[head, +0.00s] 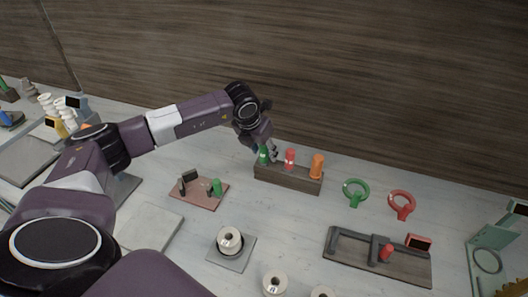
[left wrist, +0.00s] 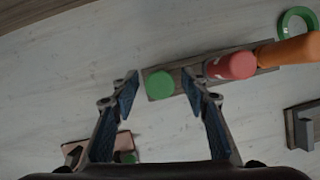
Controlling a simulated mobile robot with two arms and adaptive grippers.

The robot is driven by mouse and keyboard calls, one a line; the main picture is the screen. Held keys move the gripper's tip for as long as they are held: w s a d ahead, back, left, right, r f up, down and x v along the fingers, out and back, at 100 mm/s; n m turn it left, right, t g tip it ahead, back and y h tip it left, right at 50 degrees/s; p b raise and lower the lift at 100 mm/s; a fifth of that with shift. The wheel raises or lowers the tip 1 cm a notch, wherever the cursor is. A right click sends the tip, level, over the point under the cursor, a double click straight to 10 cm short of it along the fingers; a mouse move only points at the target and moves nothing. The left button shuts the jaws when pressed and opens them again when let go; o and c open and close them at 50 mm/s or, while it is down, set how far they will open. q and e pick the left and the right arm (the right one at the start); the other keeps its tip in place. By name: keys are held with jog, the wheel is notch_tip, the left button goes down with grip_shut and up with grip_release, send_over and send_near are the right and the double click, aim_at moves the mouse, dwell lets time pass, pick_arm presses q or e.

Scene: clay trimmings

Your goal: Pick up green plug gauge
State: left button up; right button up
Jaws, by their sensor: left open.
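The green plug gauge (head: 263,155) stands upright at the left end of a dark wooden block (head: 287,178). In the left wrist view, the round green top of the gauge (left wrist: 160,86) lies between my two fingers. My left gripper (head: 269,150) is open, over the left end of the block and partly in front of the green gauge. Its blue-padded fingertips (left wrist: 160,75) show on either side of the gauge, with gaps visible. I cannot tell how far down the gauge they reach. My right gripper is not in view.
A red plug (head: 289,159) and an orange plug (head: 316,166) stand close by in the same block. Green (head: 355,193) and red (head: 402,204) rings lie to the right. A small reddish plate (head: 199,194) with another green piece lies front left.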

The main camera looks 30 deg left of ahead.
pick_arm(q)
jog(key=shift+w+f, duration=0.1)
jog(key=shift+f, duration=0.1)
grip_shut()
jog(key=shift+r, duration=0.15)
